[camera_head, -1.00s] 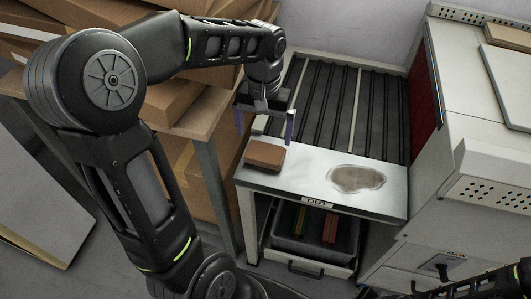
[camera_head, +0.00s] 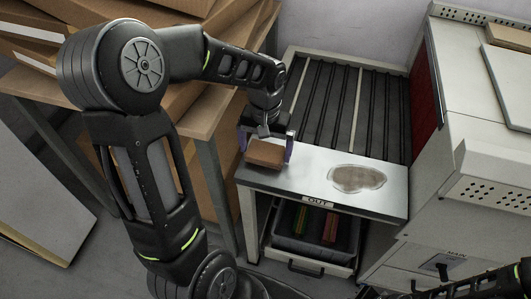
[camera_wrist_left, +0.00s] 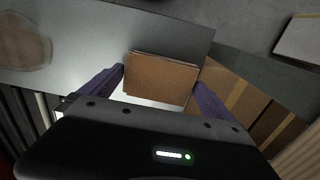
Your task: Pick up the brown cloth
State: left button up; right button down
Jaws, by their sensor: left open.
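The brown cloth (camera_head: 266,153) is a folded, block-like brown pad lying on the left end of the pale metal shelf (camera_head: 300,183). My left gripper (camera_head: 267,150) is open above it, with one purple finger to each side of the cloth. In the left wrist view the cloth (camera_wrist_left: 161,80) lies between the two finger tips of the open gripper (camera_wrist_left: 160,85). I cannot tell whether the fingers touch it. My right gripper is not clearly seen; only a dark part of my right arm shows at the lower right.
A brownish stain (camera_head: 356,179) marks the shelf right of the cloth. Dark rollers (camera_head: 345,100) run behind the shelf. A grey bin (camera_head: 316,245) with coloured pieces sits below. A white machine (camera_head: 480,150) stands right, and cardboard boxes on a wooden table (camera_head: 210,115) stand left.

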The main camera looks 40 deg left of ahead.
aim_at(265, 151)
pick_arm(q)
jog(key=shift+c, duration=0.3)
jog(key=c, duration=1)
jog(key=shift+r, duration=0.15)
notch_tip(265, 151, up, 10)
jog(key=shift+f, duration=0.1)
dwell(0.7)
